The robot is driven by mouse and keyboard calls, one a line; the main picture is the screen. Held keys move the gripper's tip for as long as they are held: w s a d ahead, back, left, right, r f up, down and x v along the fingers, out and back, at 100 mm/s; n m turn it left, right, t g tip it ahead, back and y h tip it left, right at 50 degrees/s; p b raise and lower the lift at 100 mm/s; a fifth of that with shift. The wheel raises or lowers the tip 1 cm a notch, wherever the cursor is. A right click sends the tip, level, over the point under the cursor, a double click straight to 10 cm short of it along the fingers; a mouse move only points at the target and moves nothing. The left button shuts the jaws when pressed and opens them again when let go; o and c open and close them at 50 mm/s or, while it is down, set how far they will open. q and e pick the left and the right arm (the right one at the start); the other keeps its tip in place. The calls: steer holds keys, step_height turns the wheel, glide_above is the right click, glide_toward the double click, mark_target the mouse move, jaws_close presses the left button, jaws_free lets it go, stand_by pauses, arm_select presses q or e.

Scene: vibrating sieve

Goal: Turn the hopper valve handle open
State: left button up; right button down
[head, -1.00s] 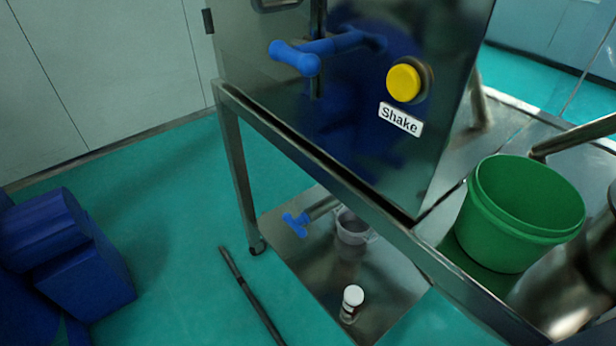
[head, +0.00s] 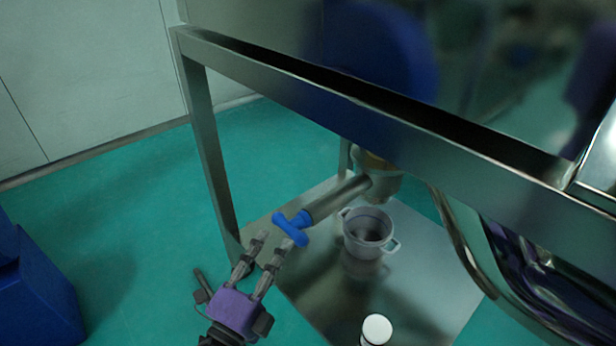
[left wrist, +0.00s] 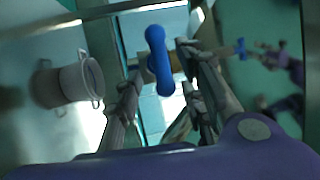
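In the left wrist view the handle (left wrist: 158,62) appears between the two spread fingers (left wrist: 162,72). I cannot tell whether a finger touches it. Nothing is held. My right gripper is not in view.
A grey two-handled pot (head: 368,235) stands on the metal shelf (head: 320,290), right of the handle. A white-capped bottle (head: 376,330) is nearer. The frame's beam (head: 380,115) crosses above and its leg (head: 208,160) stands at the left.

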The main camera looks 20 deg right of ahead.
mark_target(289, 230)
arm_select(q)
steer(key=x, duration=0.6)
steer(key=shift+w+d+r+b, duration=0.15)
steer(key=shift+d+b, duration=0.05)
steer(key=shift+b, duration=0.15)
jaws_close()
